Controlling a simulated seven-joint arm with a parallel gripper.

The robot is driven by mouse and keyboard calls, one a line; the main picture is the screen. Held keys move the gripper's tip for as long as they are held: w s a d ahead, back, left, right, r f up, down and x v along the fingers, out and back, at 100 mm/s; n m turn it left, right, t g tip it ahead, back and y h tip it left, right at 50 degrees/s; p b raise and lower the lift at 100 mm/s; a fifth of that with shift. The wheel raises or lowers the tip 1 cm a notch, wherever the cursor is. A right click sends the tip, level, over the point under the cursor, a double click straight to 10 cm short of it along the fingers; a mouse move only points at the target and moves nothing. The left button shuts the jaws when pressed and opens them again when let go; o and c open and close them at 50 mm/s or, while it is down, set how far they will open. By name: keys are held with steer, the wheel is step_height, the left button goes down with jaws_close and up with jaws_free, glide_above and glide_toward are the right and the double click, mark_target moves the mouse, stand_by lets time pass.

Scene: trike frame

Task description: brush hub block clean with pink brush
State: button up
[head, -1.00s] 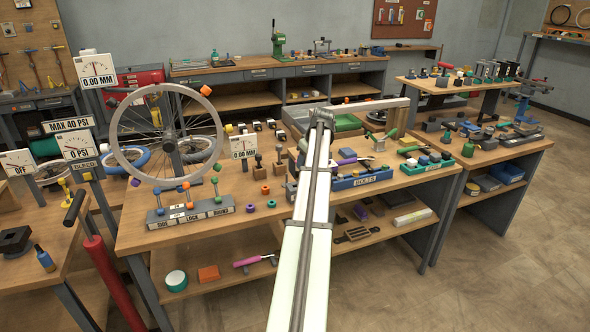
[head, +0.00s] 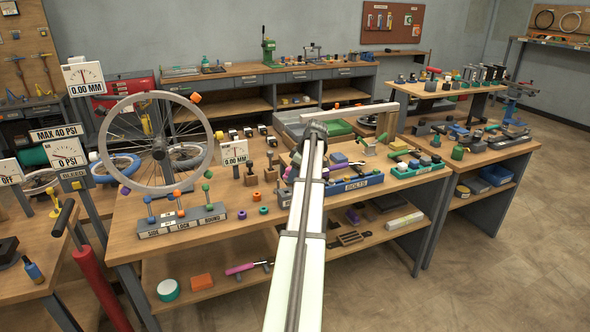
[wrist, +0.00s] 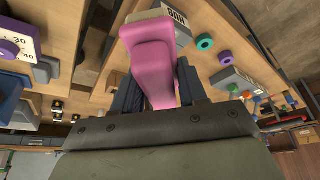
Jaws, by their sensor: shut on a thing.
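My gripper (wrist: 152,88) shows in the wrist view with its dark fingers shut on a pink handle-like piece, which I take to be the pink brush (wrist: 152,50).
The middle bench (head: 125,236) carries a spoked wheel (head: 103,142), a labelled lever block (head: 182,220), a blue bolts tray (head: 352,186) and many small parts. Another pink-handled tool (head: 240,268) lies on the lower shelf. Gauges stand at left.

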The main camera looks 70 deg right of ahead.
step_height(320, 180, down, 4)
steer(key=shift+f, duration=0.2)
steer(key=shift+w+a+r, duration=0.1)
steer(key=shift+w+a, duration=0.15)
steer(key=shift+a, duration=0.05)
steer(key=shift+c, duration=0.3)
steer(key=shift+w+a+f, duration=0.25)
steer(key=shift+w+a, duration=0.8)
steer(key=shift+s+d, duration=1.4)
steer(key=shift+d, duration=0.1)
step_height(320, 180, up, 3)
steer(key=shift+a+f, duration=0.1)
steer(key=shift+f, duration=0.1)
steer(key=shift+w+r, duration=0.1)
steer(key=shift+r, duration=2.65)
